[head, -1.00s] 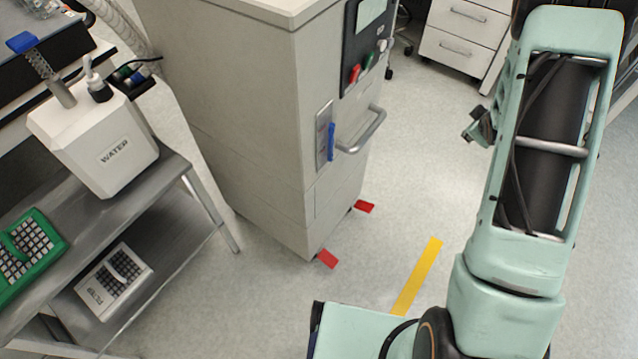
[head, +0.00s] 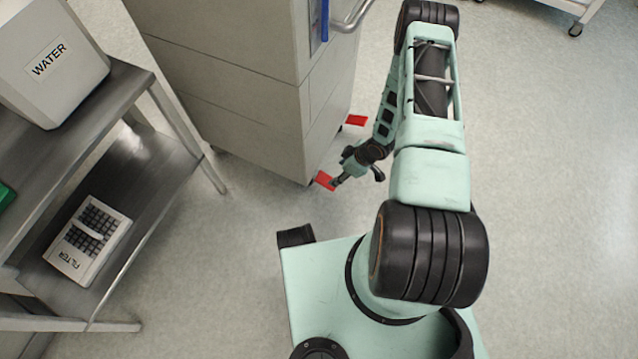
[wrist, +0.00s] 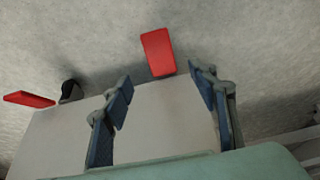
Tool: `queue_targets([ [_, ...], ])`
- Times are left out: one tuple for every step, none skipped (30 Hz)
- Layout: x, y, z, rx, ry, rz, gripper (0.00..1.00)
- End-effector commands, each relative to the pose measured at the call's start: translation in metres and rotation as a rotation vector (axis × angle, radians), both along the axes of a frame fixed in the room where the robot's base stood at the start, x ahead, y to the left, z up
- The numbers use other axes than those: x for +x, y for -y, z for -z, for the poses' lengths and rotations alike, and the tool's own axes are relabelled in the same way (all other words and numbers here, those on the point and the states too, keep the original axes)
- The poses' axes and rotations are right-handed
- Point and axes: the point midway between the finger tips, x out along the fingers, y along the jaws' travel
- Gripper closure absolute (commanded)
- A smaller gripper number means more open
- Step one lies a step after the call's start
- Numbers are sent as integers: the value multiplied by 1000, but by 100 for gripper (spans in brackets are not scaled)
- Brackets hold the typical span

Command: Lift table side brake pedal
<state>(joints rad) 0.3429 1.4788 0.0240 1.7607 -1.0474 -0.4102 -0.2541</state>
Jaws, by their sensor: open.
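Two red brake pedals stick out at the foot of the grey cabinet (head: 250,120). The table-side pedal (head: 323,179) is at the near bottom corner, nearer the metal table; in the wrist view this pedal (wrist: 158,53) appears just beyond the gap between my fingertips. The other pedal (head: 356,120) is farther back, and it shows at the left of the wrist view (wrist: 28,98). My gripper (head: 357,177) is low, right beside the table-side pedal and partly overlapping it in the head view. In the wrist view my gripper (wrist: 161,80) is open with nothing between its fingers.
A metal table (head: 128,84) stands at the left with a white WATER container (head: 50,60) on top and a FILTER box (head: 88,238) on its lower shelf. A black caster (wrist: 70,91) shows in the wrist view.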

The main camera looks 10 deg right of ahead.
Motion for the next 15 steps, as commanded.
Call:
queue_targets([
  [0, -1, 5, 1, -2, 0, 46],
  [1, -2, 8, 1, -2, 0, 46],
  [2, -4, 13, 1, -1, -1, 46],
  [3, -5, 17, 1, -1, -2, 46],
  [3, -7, 22, 1, -2, -2, 46],
  [5, -9, 29, 1, -3, -2, 46],
  [6, -11, 35, 0, -1, -3, 46],
  [8, -13, 41, 0, -1, -3, 46],
  [9, -15, 49, 0, -1, -3, 46],
  [11, -17, 54, 0, -1, -4, 46],
  [12, -19, 59, 0, -1, -3, 46],
  [14, -21, 66, 0, -1, -3, 46],
  [15, -23, 71, 0, 0, -1, 46],
  [16, -24, 75, 0, 0, -1, 46],
  [18, -26, 80, -1, -1, -2, 46],
])
